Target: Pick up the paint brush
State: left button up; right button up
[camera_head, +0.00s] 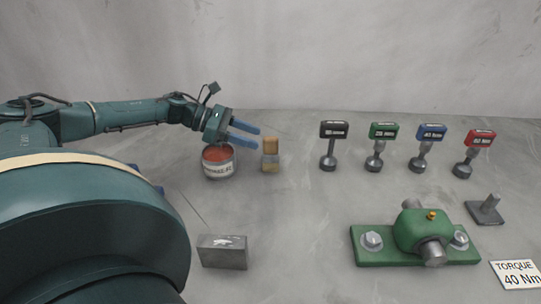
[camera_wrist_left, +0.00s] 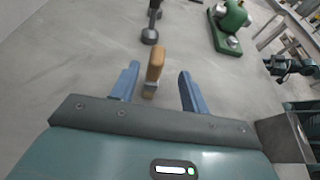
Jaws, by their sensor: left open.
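The paint brush (camera_head: 270,154) stands upright on the grey table, with a tan wooden handle on top and a paler lower part. My left gripper (camera_head: 256,135) is just left of the brush in the head view, its blue fingers open and pointing toward it. In the left wrist view the brush (camera_wrist_left: 155,68) shows between and a little beyond the two open fingers of the left gripper (camera_wrist_left: 158,88). The fingers do not visibly grip it.
A tin with a red-brown top (camera_head: 218,162) stands close below the left gripper. A grey block (camera_head: 222,252) lies nearer. Several torque tools, including a black-headed one (camera_head: 333,131), stand to the right. A green fixture (camera_head: 415,231) and a torque card (camera_head: 517,274) are at front right.

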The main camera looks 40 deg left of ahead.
aim_at(277, 153)
pick_arm(q)
jog(key=p+x, duration=0.1)
jog(key=x, duration=0.2)
jog(key=p+x, duration=0.1)
jog(key=x, duration=0.3)
jog(key=shift+w+a+r, duration=0.15)
jog(key=shift+w+a, duration=0.05)
jog(key=shift+w, duration=0.05)
jog(key=shift+w+d+f+p, duration=0.2)
jog(key=shift+d+f+p, duration=0.1)
grip_shut()
